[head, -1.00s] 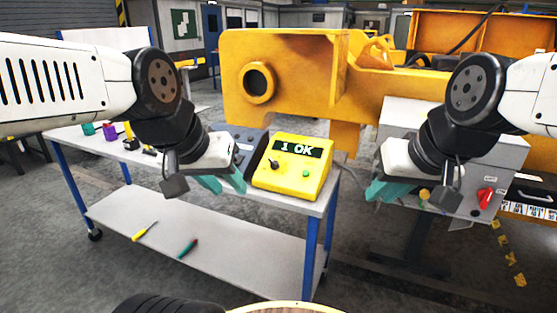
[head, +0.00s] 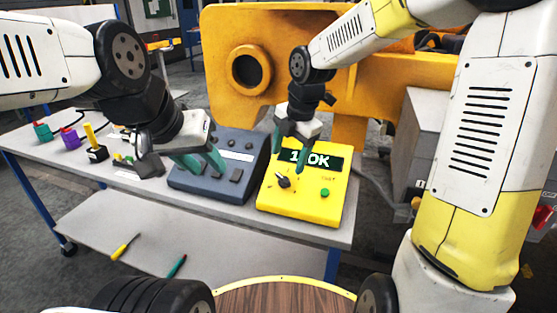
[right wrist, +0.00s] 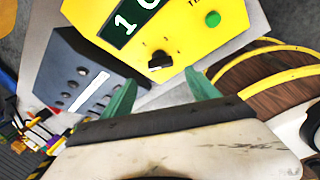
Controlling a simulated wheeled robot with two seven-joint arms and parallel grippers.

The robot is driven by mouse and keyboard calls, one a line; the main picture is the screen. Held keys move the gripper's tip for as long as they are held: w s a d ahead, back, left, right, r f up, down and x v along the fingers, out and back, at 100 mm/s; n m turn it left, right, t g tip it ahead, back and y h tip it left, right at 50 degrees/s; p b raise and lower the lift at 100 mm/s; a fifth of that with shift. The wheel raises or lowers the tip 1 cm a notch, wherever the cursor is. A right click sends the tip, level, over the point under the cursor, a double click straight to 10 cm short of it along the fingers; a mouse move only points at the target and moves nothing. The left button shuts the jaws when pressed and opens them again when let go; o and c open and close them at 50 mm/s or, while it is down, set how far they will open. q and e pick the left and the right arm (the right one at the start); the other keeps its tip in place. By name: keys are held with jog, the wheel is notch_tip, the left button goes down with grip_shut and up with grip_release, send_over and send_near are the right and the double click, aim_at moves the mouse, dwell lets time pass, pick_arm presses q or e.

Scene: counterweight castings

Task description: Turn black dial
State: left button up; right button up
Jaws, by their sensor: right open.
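The black dial (head: 283,180) is a small knob on the sloped face of a yellow box (head: 322,206), below a display reading "1 OK". A green button (head: 325,192) sits to its right. The dial also shows in the right wrist view (right wrist: 160,61), just beyond my fingertips. My right gripper (head: 288,160) is open with its teal fingers pointing at the dial. Nothing is between the fingers, and they appear apart from the dial. My left gripper (head: 203,163) is open and empty, in front of the dark grey box (head: 231,150).
The boxes stand on a grey workbench (head: 240,208). Purple (head: 70,138), teal (head: 43,131) and yellow-black items are at its left end. A large yellow casting (head: 230,60) rises behind. A screwdriver (head: 125,247) lies on the lower shelf.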

aim_at(283, 178)
jog(key=x, duration=0.7)
jog(key=shift+f, duration=0.25)
jog(key=c, duration=1.4)
